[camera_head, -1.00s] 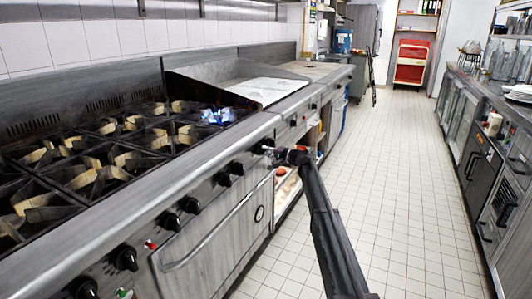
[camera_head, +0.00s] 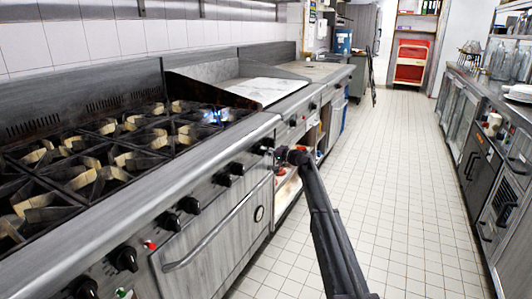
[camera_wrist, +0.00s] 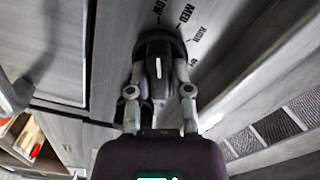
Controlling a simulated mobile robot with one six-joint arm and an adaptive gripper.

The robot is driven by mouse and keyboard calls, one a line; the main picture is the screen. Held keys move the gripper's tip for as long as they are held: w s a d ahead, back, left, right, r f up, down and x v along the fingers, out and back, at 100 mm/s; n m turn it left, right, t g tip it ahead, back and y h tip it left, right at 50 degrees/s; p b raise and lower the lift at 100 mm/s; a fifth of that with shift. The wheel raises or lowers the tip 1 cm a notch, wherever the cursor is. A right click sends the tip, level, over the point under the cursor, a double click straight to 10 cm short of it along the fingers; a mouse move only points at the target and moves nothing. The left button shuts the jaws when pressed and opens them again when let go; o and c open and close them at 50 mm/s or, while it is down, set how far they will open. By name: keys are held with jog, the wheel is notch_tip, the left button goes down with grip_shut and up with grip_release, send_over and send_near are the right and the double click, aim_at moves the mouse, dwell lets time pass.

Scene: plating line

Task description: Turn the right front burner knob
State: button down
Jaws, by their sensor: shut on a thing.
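The right front burner knob (camera_wrist: 158,62) is black with a white line, and it sits on the steel front panel in the wrist view. Lettering beside it includes "MED" and "LOW". My gripper (camera_wrist: 158,85) is shut on the knob, with one finger on each side. In the head view my gripper (camera_head: 279,155) is at the right end of the range's row of knobs, and the held knob is mostly hidden there. A blue flame (camera_head: 214,116) burns at the far right burner of the stove (camera_head: 90,165).
Several other black knobs (camera_head: 189,205) line the front panel to the left. The oven door handle (camera_head: 215,235) runs below them. A griddle (camera_head: 268,90) lies beyond the burners. The tiled aisle (camera_head: 400,190) is clear, with a counter (camera_head: 500,130) along its right side.

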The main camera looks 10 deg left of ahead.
jog(key=c, duration=0.5)
grip_release()
jog(key=shift+c, duration=0.2)
jog(key=v, duration=1.2)
jog(key=shift+s, duration=0.1)
